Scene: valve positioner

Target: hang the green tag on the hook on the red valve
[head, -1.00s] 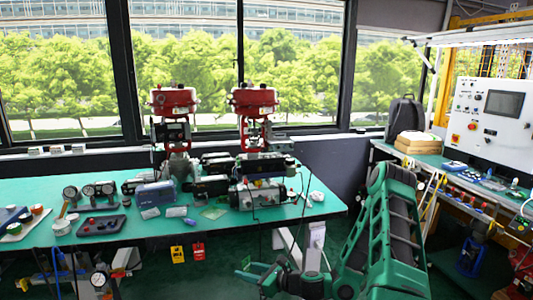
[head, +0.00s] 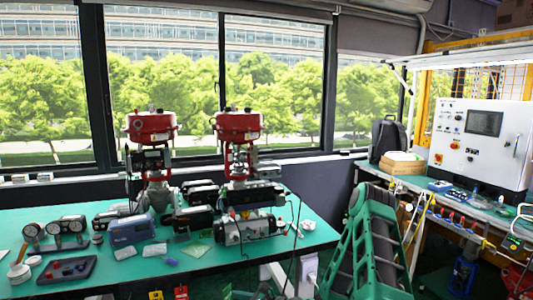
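Two valves with red tops stand on the green bench, a left red valve (head: 151,127) and a right red valve (head: 238,125). I cannot tell which one bears the hook; the hook is too small to make out. A small green piece (head: 227,291) shows at the bottom edge, below the bench front; I cannot tell whether it is the green tag or part of my gripper.
The bench (head: 205,270) holds gauges (head: 67,229), a dark tray (head: 67,269), a blue-grey box (head: 130,230) and black and grey valve parts around the valve bases. Thin cables hang at its right end. A control panel (head: 484,136) and side bench stand at the right.

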